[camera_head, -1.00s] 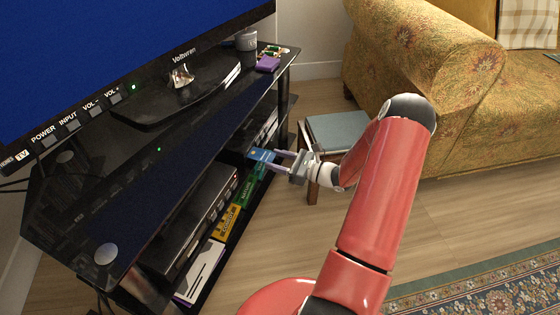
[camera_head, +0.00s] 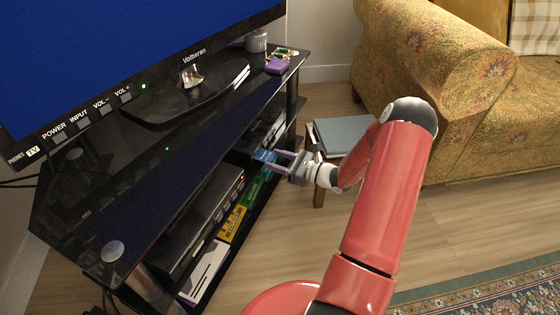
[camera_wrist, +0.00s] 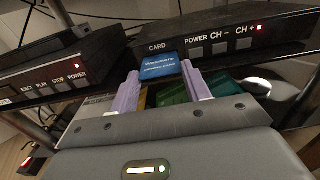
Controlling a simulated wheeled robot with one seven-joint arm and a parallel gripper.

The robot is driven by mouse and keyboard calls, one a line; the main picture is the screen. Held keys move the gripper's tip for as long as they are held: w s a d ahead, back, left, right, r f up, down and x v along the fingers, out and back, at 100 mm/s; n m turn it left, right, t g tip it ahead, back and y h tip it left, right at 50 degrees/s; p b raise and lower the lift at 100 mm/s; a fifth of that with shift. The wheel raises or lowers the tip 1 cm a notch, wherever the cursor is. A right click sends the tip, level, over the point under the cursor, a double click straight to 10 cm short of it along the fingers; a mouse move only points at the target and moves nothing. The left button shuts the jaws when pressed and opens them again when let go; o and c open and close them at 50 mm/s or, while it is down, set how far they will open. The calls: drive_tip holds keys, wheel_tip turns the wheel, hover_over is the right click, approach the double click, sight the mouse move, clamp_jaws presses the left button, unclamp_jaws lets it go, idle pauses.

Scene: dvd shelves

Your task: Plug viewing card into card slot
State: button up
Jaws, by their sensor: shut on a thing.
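The viewing card (camera_wrist: 160,66) is blue with pale writing and lies flat between the fingers of my gripper (camera_wrist: 158,76). My gripper is shut on the card's sides; it also shows in the head view (camera_head: 277,161). The card's far edge is at the front of a black receiver box (camera_wrist: 222,38), right under the CARD label, where the card slot is. The slot opening is hidden by the card, and I cannot tell how deep the card sits. In the head view the card (camera_head: 264,156) shows small at the shelf's edge.
A black player (camera_wrist: 62,75) with EJECT, PLAY, STOP and POWER buttons stands left of the receiver. The glass top (camera_head: 120,205) overhangs the shelf. A small side table (camera_head: 345,135) and sofa stand to the right.

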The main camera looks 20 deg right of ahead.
drive_tip(key=shift+x, duration=0.85)
drive_tip(key=o, duration=1)
drive_tip(key=v, duration=0.7)
drive_tip(key=shift+s+d+p, duration=0.2)
drive_tip(key=shift+s+p, duration=0.05)
drive_tip(key=shift+p, duration=0.05)
